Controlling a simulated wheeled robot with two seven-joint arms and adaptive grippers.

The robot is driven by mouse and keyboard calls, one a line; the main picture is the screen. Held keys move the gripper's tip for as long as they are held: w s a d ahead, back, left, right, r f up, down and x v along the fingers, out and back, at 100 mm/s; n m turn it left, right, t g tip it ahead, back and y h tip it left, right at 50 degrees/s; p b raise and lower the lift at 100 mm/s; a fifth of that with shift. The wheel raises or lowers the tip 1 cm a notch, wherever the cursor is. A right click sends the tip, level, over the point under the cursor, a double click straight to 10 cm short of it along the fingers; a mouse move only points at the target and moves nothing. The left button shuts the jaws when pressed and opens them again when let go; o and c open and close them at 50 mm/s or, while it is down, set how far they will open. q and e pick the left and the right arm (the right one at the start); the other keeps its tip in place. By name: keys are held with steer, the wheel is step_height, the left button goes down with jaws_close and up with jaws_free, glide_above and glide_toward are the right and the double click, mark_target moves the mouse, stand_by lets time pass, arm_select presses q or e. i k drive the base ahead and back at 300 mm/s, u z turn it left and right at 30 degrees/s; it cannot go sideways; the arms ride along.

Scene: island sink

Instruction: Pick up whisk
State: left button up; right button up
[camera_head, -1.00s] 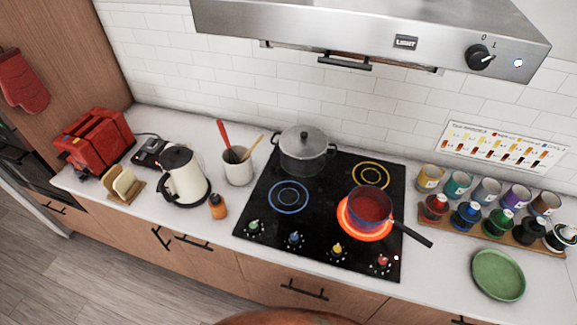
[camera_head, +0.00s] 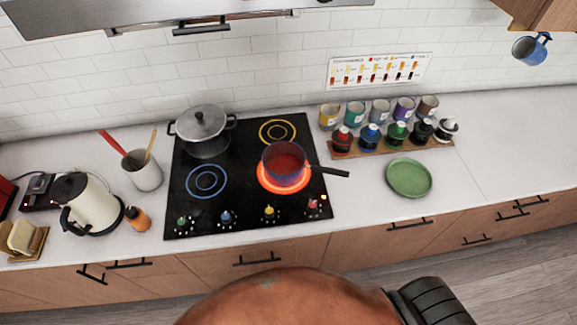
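No whisk can be made out for certain. A white crock (camera_head: 146,175) stands on the counter left of the cooktop. It holds a utensil with a red handle (camera_head: 113,142) and one with a light wooden handle (camera_head: 151,142). The lower ends of both are hidden in the crock, so I cannot tell whether either is a whisk. Neither of my grippers shows in the head view.
The black cooktop (camera_head: 232,188) bears a lidded grey pot (camera_head: 204,127) and a dark pan (camera_head: 284,165) on a glowing red ring. A cream kettle (camera_head: 90,203) and an orange bottle (camera_head: 137,218) stand near the crock.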

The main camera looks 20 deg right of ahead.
mark_target(110, 139)
steer(key=z, duration=3.1)
steer(key=k, duration=1.75)
steer(key=u, duration=1.7)
steer(key=i, duration=1)
steer(key=u, duration=0.35)
